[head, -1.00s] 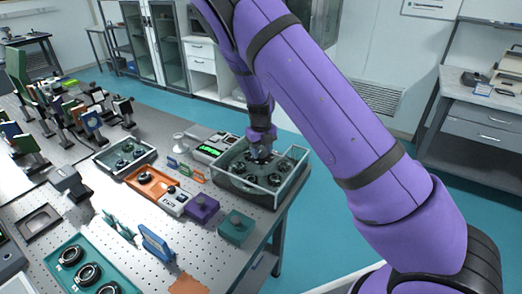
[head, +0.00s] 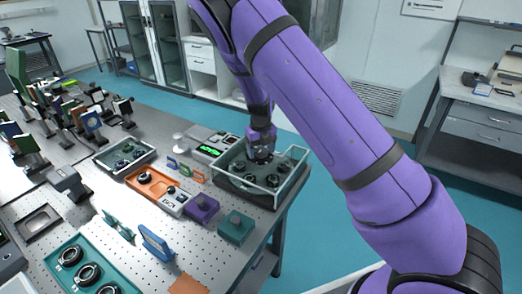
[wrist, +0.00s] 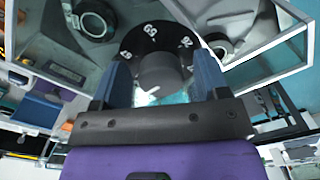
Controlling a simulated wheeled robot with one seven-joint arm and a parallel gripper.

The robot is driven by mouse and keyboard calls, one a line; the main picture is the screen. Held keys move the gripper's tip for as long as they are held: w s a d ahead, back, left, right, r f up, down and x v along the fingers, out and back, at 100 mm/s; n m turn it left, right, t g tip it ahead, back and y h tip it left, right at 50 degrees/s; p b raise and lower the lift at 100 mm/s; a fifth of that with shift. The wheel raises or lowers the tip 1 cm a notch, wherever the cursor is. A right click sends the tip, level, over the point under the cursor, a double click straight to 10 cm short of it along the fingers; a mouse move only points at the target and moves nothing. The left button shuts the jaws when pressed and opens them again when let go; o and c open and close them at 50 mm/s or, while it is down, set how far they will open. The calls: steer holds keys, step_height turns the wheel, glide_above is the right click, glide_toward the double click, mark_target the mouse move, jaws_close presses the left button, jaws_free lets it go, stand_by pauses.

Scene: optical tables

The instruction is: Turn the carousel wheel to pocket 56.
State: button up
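The carousel wheel (wrist: 140,38) shows in the wrist view as a dark disc with white numbers, which are too tilted and partly hidden to read surely. A grey round knob (wrist: 160,75) with a white mark stands at its middle. My gripper (wrist: 162,88) has one blue finger on each side of the knob, with a narrow gap showing at both sides. In the head view my gripper (head: 262,152) reaches down into the clear-walled case (head: 232,184) at the table's right corner and hides most of the wheel.
Several dark round mounts stand around my gripper inside the case. Its glass walls (wrist: 270,45) are close to the fingers. A device with a green display (head: 210,150), an orange tray (head: 140,190), and purple (head: 202,209) and teal (head: 236,228) blocks stand left and in front.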

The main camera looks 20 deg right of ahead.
step_height(320, 180, up, 11)
steer(key=shift+f, duration=0.15)
stand_by(0.6)
stand_by(0.3)
